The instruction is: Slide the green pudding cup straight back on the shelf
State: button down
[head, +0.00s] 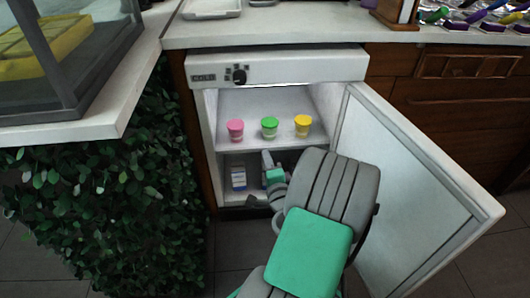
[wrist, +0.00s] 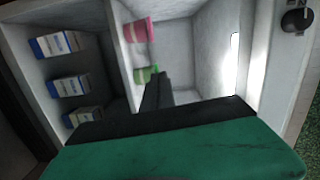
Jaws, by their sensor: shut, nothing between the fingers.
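The green pudding cup (head: 269,128) stands upright on the upper shelf (head: 250,143) of a small open fridge, between a pink cup (head: 235,130) and a yellow cup (head: 302,126). My gripper (head: 266,156) is shut and empty, in front of the shelf and below the green cup in the head view. In the wrist view, which is turned sideways, my dark fingers (wrist: 158,80) cover part of the green cup (wrist: 145,74); I cannot tell whether they touch it. The pink cup (wrist: 138,30) shows beside it. The yellow cup does not show there.
Several small blue-and-white boxes (wrist: 62,43) stand on the lower shelf; they partly show in the head view (head: 238,177). The fridge door (head: 410,185) stands open to the right of my arm. The shelf behind the cups looks clear.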

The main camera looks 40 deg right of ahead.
notch_tip(320, 180, down, 2)
jog(key=s+d+m+h, duration=0.2)
jog(key=p, duration=0.2)
send_near(270, 127)
jog(key=shift+g, duration=0.3)
jog(key=x, duration=0.6)
jog(key=shift+w+d+r, duration=0.15)
jog(key=shift+w+d, duration=0.05)
jog(key=shift+w, duration=0.1)
jog(key=shift+w, duration=0.1)
